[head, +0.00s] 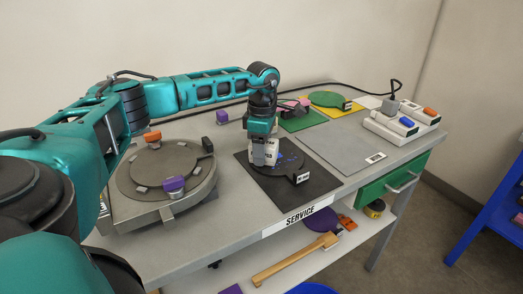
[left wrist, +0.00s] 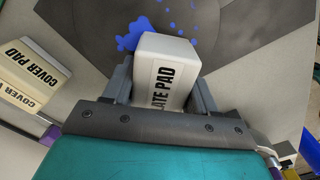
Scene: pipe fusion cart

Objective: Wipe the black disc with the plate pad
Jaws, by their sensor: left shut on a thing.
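The black disc (head: 277,171) lies on a dark mat (head: 318,186) at the middle of the cart, with a small tab on its right. Blue marks (head: 288,159) show on its face; they also show in the left wrist view (left wrist: 128,40). My left gripper (head: 264,160) points down over the disc's left part. It is shut on the white plate pad (left wrist: 166,62), whose label is partly covered by the gripper. The pad's end is at the blue marks; I cannot tell whether it touches the disc. The right gripper is out of view.
A cover pad (left wrist: 30,65) is beside my gripper. A round grey plate fixture (head: 130,213) with orange and purple knobs stands left. A grey mat (head: 345,146), a green disc (head: 328,98) and a white block with coloured plugs (head: 395,132) lie right. A lower shelf holds a wooden-handled tool (head: 290,262).

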